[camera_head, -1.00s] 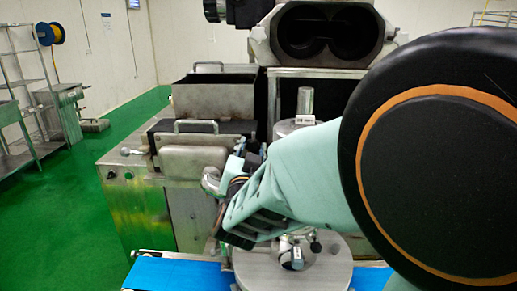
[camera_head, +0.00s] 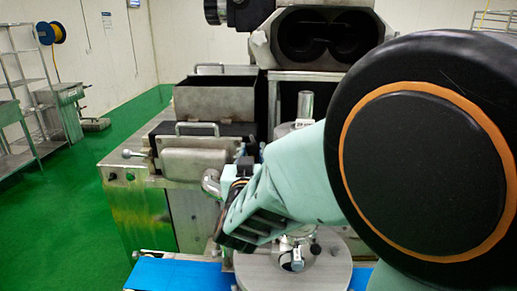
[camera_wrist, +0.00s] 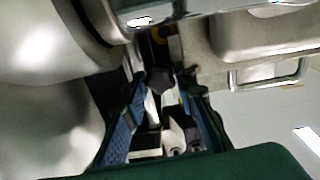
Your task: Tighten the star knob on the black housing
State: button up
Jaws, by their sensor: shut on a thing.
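My gripper (camera_head: 240,165) is at the front of the machine, right of the steel cover, and partly hidden by my own arm in the head view. In the wrist view its two blue-padded fingers (camera_wrist: 162,112) close around a small dark knob (camera_wrist: 160,80), which I take to be the star knob. The knob sits between the fingertips, and its lobes are too blurred to make out. In the head view the knob is not clearly distinguishable. The black housing cannot be clearly separated from the dark parts around the gripper.
A rounded steel cover (camera_head: 194,161) with a handle is left of the gripper. An open steel hopper (camera_head: 215,102) stands behind it. A round steel table (camera_head: 325,270) and a blue belt (camera_head: 175,274) lie below. Open green floor (camera_head: 60,215) is at left.

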jog(key=n+p, duration=0.2)
jog(key=n, duration=0.4)
jog(key=shift+r+n, duration=0.1)
jog(key=shift+n, duration=0.2)
jog(key=n+p, duration=0.3)
jog(key=n, duration=0.3)
jog(key=shift+n, duration=0.3)
jog(key=o, duration=1.2)
jog(key=s, duration=0.7)
jog(key=shift+s+a, duration=0.15)
jog(key=shift+s, duration=0.1)
jog(key=shift+f, duration=0.2)
